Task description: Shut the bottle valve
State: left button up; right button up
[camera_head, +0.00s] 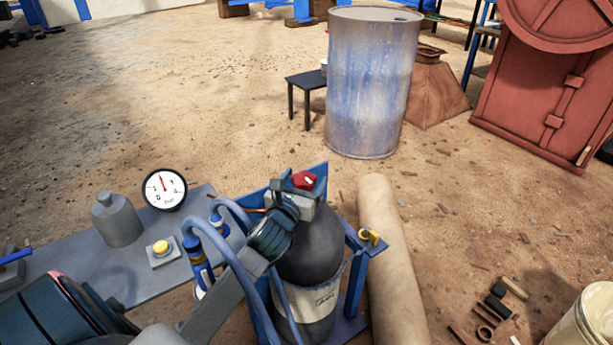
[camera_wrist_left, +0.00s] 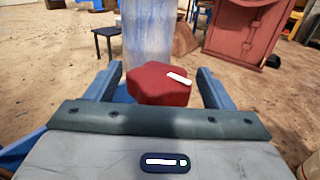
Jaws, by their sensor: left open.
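The dark gas bottle (camera_head: 311,250) with a white label stands upright in a blue frame. Its valve has a red knob (camera_head: 304,180) on top with a white mark. In the left wrist view the knob (camera_wrist_left: 158,86) sits between the two blue fingers of my left gripper (camera_head: 296,193), with a gap visible on each side. The gripper is open and reaches over the bottle's top, hiding part of the valve. A round white gauge (camera_head: 165,189) has its red needle pointing nearly straight up. My right gripper is not in view.
A grey bench (camera_head: 135,262) on the left holds a small grey bottle (camera_head: 117,219) and a yellow button (camera_head: 161,247). Blue hoses (camera_head: 222,243) run beside my left arm. A tan roll (camera_head: 391,265) lies right of the frame. A large drum (camera_head: 368,85) stands behind on open floor.

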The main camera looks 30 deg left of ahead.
pick_arm(q)
jog(key=v, duration=0.9)
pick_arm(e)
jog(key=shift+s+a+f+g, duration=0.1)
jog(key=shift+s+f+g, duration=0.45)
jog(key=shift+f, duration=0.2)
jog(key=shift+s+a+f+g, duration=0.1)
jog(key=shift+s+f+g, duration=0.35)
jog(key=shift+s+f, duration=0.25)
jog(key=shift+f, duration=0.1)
